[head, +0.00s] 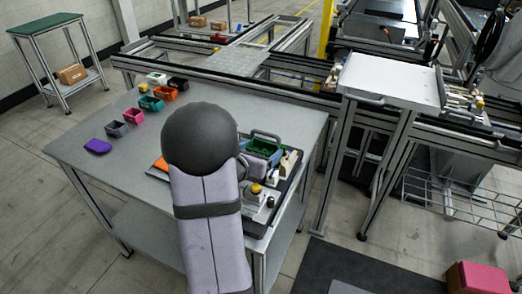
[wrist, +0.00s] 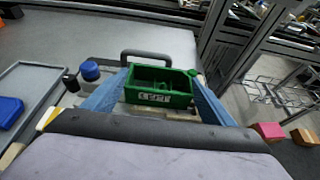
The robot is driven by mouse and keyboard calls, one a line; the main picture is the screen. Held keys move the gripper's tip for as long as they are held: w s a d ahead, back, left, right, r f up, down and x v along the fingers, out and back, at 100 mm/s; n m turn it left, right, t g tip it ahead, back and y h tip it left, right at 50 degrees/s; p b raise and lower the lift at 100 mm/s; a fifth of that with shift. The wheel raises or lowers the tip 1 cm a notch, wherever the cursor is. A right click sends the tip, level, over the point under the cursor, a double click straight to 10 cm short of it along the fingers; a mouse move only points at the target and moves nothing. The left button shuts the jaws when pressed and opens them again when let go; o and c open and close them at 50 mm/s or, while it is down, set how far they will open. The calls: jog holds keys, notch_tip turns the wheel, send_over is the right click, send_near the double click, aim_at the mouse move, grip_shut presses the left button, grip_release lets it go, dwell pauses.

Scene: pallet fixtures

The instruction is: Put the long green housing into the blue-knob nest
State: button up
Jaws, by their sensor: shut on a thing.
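The green housing (wrist: 160,97), an open box with a pale label, sits between the two blue fingers of my gripper (wrist: 158,84) in the wrist view. The fingers are shut on its two ends. In the head view part of the green housing (head: 263,146) shows just right of my dark wrist, over the fixture pallet (head: 264,217). A blue knob (wrist: 90,70) stands left of the housing in the wrist view, beside a black piece. The nest floor under the housing is hidden, so I cannot tell whether it is seated.
A grey handle (wrist: 160,54) rises just behind the housing. Yellow-topped (head: 256,188) and pale pieces stand on the pallet. Several coloured bins, including a pink one (head: 133,115), line the table's left side, with a purple piece (head: 97,146) nearby. The table's front left is clear.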

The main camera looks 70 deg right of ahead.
jog(key=shift+f, duration=0.15)
jog(key=o, duration=1.2)
jog(key=shift+a, duration=0.1)
jog(key=shift+b+v, duration=0.5)
jog(key=shift+v, duration=3.1)
jog(key=shift+w, duration=0.1)
